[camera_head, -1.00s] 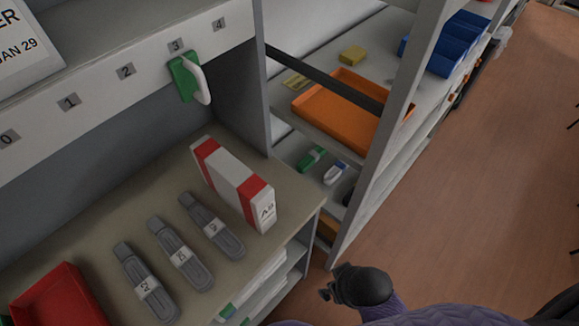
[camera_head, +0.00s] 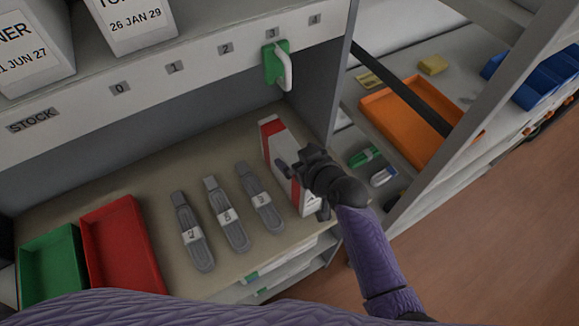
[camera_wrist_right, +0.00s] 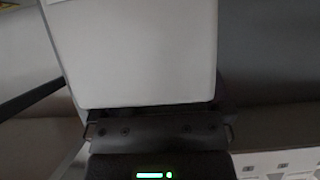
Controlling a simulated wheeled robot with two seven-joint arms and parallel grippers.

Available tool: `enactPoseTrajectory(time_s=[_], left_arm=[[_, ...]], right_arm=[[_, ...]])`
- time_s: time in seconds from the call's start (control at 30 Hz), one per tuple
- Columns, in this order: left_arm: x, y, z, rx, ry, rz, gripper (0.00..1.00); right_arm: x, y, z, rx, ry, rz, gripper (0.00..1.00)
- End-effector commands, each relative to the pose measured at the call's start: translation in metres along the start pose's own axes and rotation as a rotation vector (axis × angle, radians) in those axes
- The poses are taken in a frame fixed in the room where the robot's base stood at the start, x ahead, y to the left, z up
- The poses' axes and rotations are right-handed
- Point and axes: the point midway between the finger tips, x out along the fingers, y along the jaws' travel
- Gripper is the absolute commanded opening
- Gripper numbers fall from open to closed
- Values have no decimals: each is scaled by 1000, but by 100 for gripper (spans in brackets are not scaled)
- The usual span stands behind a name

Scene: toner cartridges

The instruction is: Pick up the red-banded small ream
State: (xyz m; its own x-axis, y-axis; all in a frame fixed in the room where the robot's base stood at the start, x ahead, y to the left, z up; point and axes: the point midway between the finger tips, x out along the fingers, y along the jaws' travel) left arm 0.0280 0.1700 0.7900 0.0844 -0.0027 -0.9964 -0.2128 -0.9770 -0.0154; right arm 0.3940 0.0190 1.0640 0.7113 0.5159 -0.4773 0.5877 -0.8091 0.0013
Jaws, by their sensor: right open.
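The red-banded small ream (camera_head: 287,137) is a white block with red bands. It stands on the shelf board at the right end, beside the grey upright panel. My right gripper (camera_head: 304,186) is open over the ream's near part and hides some of it, including most of the near red band. I cannot tell whether the fingers touch it. In the right wrist view a plain white face, likely the ream (camera_wrist_right: 135,50), fills the upper middle, close in front of the gripper (camera_wrist_right: 160,125). My left gripper is not in view.
A red tray (camera_head: 122,250) and a green tray (camera_head: 50,268) are farther left. A green-and-white handled item (camera_head: 277,65) hangs on the label rail above. An orange tray (camera_head: 405,120) sits on the shelf to the right.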

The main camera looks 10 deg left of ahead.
Motion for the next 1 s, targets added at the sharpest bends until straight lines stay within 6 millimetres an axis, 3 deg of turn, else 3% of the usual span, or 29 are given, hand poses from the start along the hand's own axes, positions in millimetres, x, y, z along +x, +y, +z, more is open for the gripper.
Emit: enactPoseTrajectory(time_s=[0.13, 0.37, 0.83, 1.0], left_arm=[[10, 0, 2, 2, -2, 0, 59], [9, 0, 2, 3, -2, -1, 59], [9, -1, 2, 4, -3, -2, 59], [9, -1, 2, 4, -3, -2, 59]], right_arm=[[23, 0, 2, 1, -1, 0, 100], [24, 0, 0, 1, -2, 0, 100], [24, 0, 0, 1, -3, 0, 0], [24, 0, 1, 1, -3, 0, 0]])
